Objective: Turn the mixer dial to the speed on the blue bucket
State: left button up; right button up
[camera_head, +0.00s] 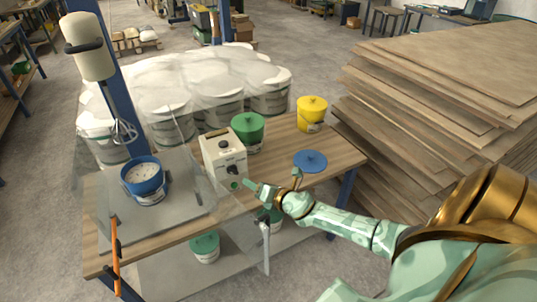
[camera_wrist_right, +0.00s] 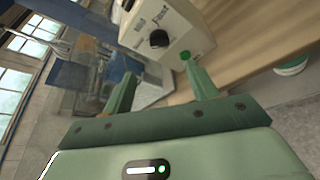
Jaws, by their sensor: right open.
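The mixer control box (camera_head: 222,152) is cream-coloured and stands on the wooden table. Its black dial (camera_head: 233,170) is on the front face, above a green button (camera_head: 236,184). In the right wrist view the dial (camera_wrist_right: 159,38) and green button (camera_wrist_right: 185,55) show beyond the fingers; lettering like "Fast" is nearby, but the dial's setting cannot be read. The blue bucket (camera_head: 147,190) stands under the mixer; its label is too small to read. My right gripper (camera_head: 272,181) is open and empty, in front and right of the box, apart from the dial. It also shows in the wrist view (camera_wrist_right: 161,77).
The mixer (camera_head: 90,55) with its whisk hangs above the bucket, behind clear panels. A green bucket (camera_head: 248,133), a yellow bucket (camera_head: 312,115) and a blue lid (camera_head: 310,160) are on the table (camera_head: 276,150). Stacked boards (camera_head: 440,80) stand at right.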

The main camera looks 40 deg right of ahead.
jog(key=shift+v, duration=2.4)
